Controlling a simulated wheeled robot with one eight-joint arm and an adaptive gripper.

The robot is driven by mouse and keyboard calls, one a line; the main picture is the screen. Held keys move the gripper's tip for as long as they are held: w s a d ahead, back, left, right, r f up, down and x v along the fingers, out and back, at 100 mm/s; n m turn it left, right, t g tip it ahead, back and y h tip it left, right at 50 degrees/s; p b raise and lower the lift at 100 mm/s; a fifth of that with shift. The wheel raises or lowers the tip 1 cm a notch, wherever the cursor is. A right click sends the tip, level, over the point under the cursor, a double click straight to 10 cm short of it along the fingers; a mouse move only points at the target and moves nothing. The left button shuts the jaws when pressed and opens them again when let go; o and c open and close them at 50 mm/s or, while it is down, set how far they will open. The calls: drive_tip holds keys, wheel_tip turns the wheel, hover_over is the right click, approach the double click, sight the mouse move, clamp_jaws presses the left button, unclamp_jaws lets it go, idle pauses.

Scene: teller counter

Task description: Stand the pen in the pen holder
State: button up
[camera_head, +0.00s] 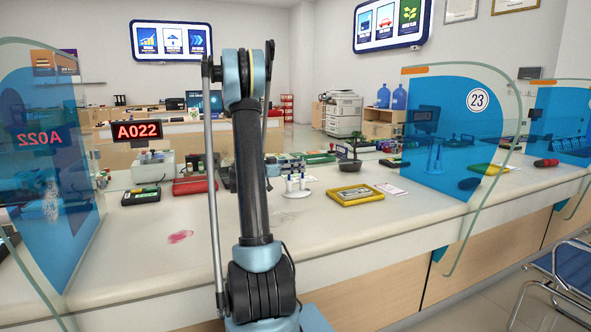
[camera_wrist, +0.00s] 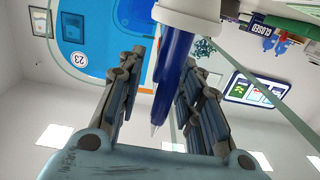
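In the wrist view, which is upside down, a blue pen (camera_wrist: 172,62) with a pale pointed end lies between the two fingers of my gripper (camera_wrist: 163,66). Gaps show between the pen and the fingers, so my gripper looks open around it. The pen's other end meets the white pen holder (camera_wrist: 190,14) at the top; how deep it sits is hidden. A second dark blue shape shows close behind the pen. In the head view a white pen holder (camera_head: 296,192) with upright blue-and-white pens stands on the counter, just right of my arm. My fingertips are hidden there.
The counter (camera_head: 330,231) is clear in front of the holder. A yellow framed tray (camera_head: 355,194) lies to the right, a red pad (camera_head: 194,186) and a dark pad (camera_head: 141,196) to the left. Blue glass screens (camera_head: 455,130) stand on both sides.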

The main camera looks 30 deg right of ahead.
drive_tip(key=a, duration=1.1)
drive_tip(key=shift+w+a, duration=0.25)
drive_tip(key=shift+a, duration=0.05)
idle(0.4)
